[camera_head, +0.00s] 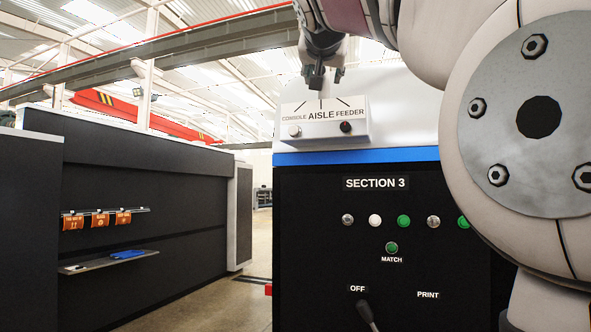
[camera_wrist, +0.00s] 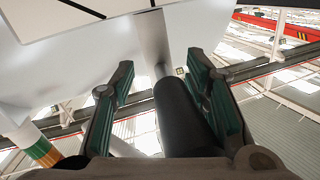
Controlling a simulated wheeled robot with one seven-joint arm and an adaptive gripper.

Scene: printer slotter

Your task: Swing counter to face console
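A small white box (camera_head: 322,122) lettered CONSOLE, AISLE and FEEDER sits on the front of the Section 3 machine, with a white knob below CONSOLE and a black knob below FEEDER. In the wrist view my gripper (camera_wrist: 158,62) is open. A black cylinder (camera_wrist: 183,118) on a metal rod (camera_wrist: 154,38) lies between the fingers, closer to the right one, with a clear gap at the left. I cannot tell which part is the counter.
The dark Section 3 panel (camera_head: 376,184) has round lamps and buttons, and a lever (camera_head: 366,314) near OFF. A dark machine (camera_head: 150,190) with a shelf (camera_head: 110,262) and orange tags stands left. My arm blocks the right side.

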